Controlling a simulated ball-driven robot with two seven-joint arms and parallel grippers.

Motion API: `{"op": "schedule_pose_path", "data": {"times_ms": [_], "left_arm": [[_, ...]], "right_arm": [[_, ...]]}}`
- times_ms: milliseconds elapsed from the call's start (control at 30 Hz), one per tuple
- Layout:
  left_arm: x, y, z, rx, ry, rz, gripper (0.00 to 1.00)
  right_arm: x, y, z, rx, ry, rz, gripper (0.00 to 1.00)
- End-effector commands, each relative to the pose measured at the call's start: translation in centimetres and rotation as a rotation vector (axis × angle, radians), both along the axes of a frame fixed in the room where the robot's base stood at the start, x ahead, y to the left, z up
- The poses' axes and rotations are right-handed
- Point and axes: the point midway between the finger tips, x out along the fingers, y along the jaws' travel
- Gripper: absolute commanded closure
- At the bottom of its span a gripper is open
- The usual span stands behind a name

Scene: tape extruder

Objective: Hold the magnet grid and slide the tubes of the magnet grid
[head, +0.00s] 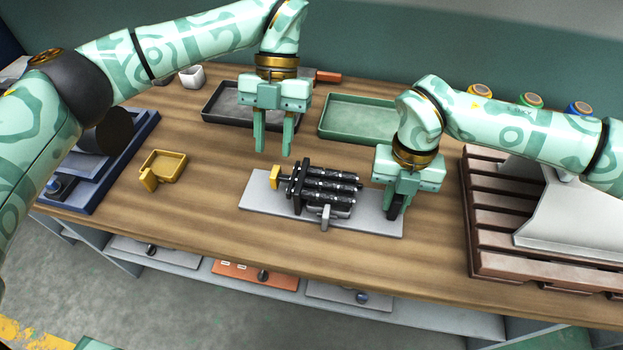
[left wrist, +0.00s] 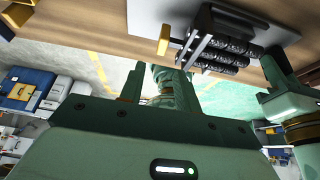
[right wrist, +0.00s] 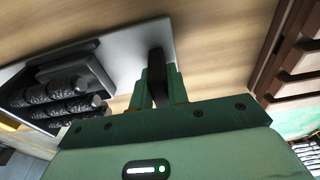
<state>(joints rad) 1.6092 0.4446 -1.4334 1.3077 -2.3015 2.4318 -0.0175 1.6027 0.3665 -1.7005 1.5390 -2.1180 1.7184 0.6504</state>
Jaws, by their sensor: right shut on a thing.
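The magnet grid (head: 320,190) sits on a light grey plate (head: 262,208) on the table. It has several dark speckled tubes (head: 330,184) lying side by side, a black end frame and a yellow handle (head: 275,178) at its left end. In the left wrist view the yellow handle (left wrist: 163,40) and tubes (left wrist: 225,52) show at the top. My right gripper (head: 397,212) is shut on an upright black grip (right wrist: 157,75) at the plate's right end. My left gripper (head: 274,150) is open and empty, above and behind the yellow handle.
A dark tray (head: 211,112) and a green tray (head: 328,130) stand behind the grid. A small yellow bin (head: 163,167) is left, beside a blue-based machine (head: 85,190). A brown slatted pallet (head: 490,222) is right of my right gripper. The table in front is clear.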

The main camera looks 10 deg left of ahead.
Motion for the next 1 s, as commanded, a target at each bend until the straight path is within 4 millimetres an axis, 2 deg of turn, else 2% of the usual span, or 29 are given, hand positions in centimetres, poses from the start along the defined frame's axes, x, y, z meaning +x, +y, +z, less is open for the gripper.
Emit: {"op": "schedule_pose_path", "data": {"times_ms": [100,333,500,767,800,900,1000], "left_arm": [[-1.0,0.0,-1.8,-0.002,0.003,-0.001,0.67],[-2.2,0.0,-4.4,-0.001,0.002,0.0,0.67],[-2.5,0.0,-5.2,-0.001,0.0,0.0,0.67],[-2.6,0.0,-5.3,-0.002,0.0,0.001,0.67],[-2.6,0.0,-5.3,-0.002,0.0,0.001,0.73],[-2.6,0.0,-5.3,-0.002,0.0,0.001,1.0],[-2.6,0.0,-5.3,-0.002,0.0,0.001,1.0]], "right_arm": [[0.0,0.0,0.0,0.0,0.0,0.001,1.0],[0.0,0.0,0.0,0.0,0.0,0.001,1.0],[0.0,0.0,0.0,0.0,0.0,0.001,1.0],[0.0,0.0,0.0,0.0,0.0,0.001,1.0],[0.0,0.0,0.0,0.0,0.0,0.001,1.0],[0.0,0.1,0.0,0.0,0.0,0.002,1.0],[0.0,0.1,0.0,0.0,0.0,0.002,1.0]]}}
